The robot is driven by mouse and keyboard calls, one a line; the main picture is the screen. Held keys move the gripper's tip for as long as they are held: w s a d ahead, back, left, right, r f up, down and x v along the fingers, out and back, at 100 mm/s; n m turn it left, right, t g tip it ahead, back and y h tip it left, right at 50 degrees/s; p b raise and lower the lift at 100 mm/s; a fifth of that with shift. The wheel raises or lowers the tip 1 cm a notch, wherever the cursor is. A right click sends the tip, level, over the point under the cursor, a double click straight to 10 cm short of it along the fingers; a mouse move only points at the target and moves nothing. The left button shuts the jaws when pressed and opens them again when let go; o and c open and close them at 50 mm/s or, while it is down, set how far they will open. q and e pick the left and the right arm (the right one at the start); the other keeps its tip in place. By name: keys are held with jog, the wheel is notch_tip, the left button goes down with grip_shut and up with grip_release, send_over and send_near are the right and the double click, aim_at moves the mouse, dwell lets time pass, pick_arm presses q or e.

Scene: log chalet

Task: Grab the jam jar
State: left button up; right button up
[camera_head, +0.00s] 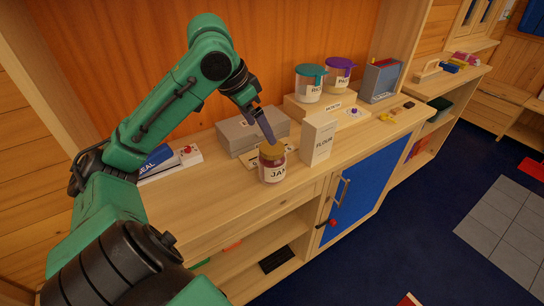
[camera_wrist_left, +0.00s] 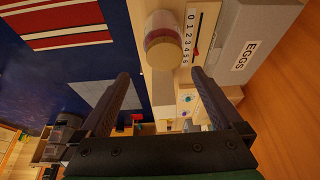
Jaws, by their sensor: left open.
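The jam jar (camera_head: 273,172) stands upright on the wooden counter, with a tan lid and a white label reading JAM. It also shows in the left wrist view (camera_wrist_left: 163,38), top centre, just beyond the fingertips. My left gripper (camera_head: 266,128) is just above and behind the jar's lid in the head view. In the left wrist view its two fingers (camera_wrist_left: 162,80) are spread apart with nothing between them. In the head view a finger overlaps the lid's edge, and I cannot tell whether it touches. My right gripper is not in view.
A white flour box (camera_head: 318,140) stands close right of the jar. A grey egg carton (camera_head: 240,135) lies behind it. Canisters (camera_head: 309,84) sit on a riser further back. A cereal box (camera_head: 165,162) lies to the left. The counter (camera_head: 225,200) is clear at front left.

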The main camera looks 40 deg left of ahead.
aim_at(269, 147)
pick_arm(q)
jog(key=x, duration=0.3)
jog(key=shift+w+a+f, duration=0.1)
jog(key=shift+w+a, duration=0.15)
jog(key=shift+w, duration=0.05)
jog(key=x, duration=0.2)
jog(key=p+x, duration=0.1)
jog(key=x, duration=0.1)
jog(key=shift+w+a+f, duration=0.1)
jog(key=shift+a+f, duration=0.05)
jog(key=shift+f, duration=0.05)
jog(key=shift+w+f, duration=0.15)
jog(key=shift+f, duration=0.15)
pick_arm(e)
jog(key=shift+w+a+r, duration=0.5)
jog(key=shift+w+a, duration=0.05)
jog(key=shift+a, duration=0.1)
pick_arm(q)
jog(key=c, duration=1.5)
grip_shut()
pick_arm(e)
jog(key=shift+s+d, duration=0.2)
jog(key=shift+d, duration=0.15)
pick_arm(q)
jog(key=shift+r, duration=0.15)
